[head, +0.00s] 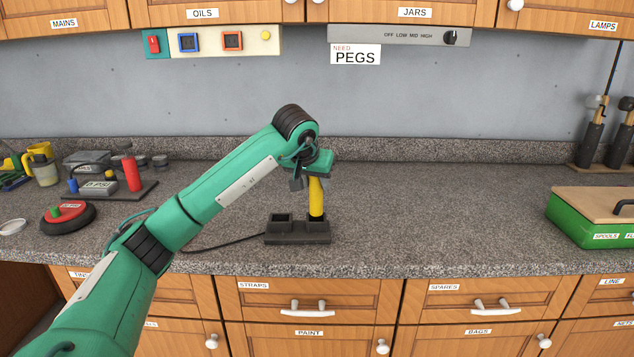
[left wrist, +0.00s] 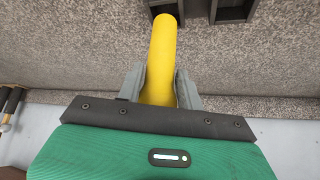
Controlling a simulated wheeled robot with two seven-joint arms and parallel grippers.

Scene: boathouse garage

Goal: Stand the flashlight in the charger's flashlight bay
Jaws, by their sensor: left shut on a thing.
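The dark charger (head: 290,239) sits on the counter with two bays side by side. The flashlight's lower end is at the mouth of the right-hand bay; how deep it sits is hidden. In the left wrist view, the grey fingers (left wrist: 160,84) clasp the yellow flashlight (left wrist: 163,50), whose far end meets a bay of the charger (left wrist: 234,13). The other bay looks empty. My right gripper is not in view.
A black cable (head: 220,244) runs left from the charger. A red-and-black round item (head: 68,215) and a dark tray (head: 120,190) with a red cylinder (head: 132,172) stand left. A green box (head: 590,222) stands right. The counter between is clear.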

